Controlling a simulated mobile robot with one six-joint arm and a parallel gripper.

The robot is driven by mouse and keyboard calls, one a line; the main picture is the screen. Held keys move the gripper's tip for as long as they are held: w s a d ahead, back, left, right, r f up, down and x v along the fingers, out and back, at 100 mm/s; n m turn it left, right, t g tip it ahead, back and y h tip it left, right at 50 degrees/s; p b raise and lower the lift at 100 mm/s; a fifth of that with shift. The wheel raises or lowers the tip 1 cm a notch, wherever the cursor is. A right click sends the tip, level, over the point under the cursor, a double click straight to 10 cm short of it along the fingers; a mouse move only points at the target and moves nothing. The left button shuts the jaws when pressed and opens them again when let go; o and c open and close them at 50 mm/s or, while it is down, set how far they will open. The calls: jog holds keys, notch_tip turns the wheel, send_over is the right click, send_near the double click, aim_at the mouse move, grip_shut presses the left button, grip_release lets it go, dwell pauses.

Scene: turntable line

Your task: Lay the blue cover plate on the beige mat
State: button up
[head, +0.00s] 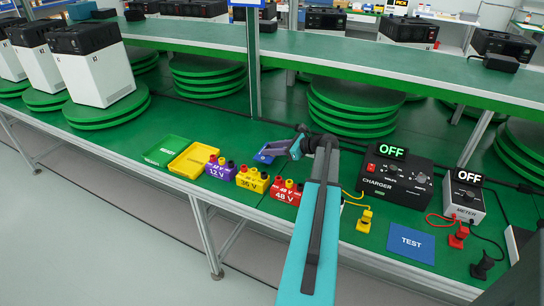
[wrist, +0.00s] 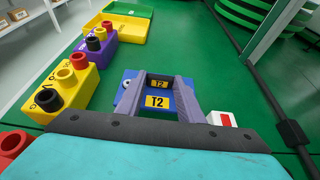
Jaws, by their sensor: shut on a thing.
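Yellow T2 labels show between the fingers. The fingers hide part of the plate. I cannot tell whether the plate touches the bench. I see no beige mat in either view.
Purple 12 V (head: 217,172), yellow 36 V (head: 250,181) and red 48 V (head: 285,194) blocks stand along the front edge. Green (head: 167,150) and yellow (head: 193,159) trays lie left. A charger (head: 394,178), meter (head: 464,196) and blue TEST mat (head: 404,241) are right.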

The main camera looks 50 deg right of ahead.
jog(key=shift+f+p, duration=0.3)
jog(key=shift+f, duration=1.55)
jog(key=shift+f, duration=0.15)
jog(key=o, duration=1.1)
jog(key=shift+r, duration=0.2)
jog(key=b+v, duration=0.1)
jog(key=v, duration=1.1)
jog(key=shift+f+b, duration=0.1)
jog(key=shift+b, duration=0.25)
jog(key=shift+c, duration=0.2)
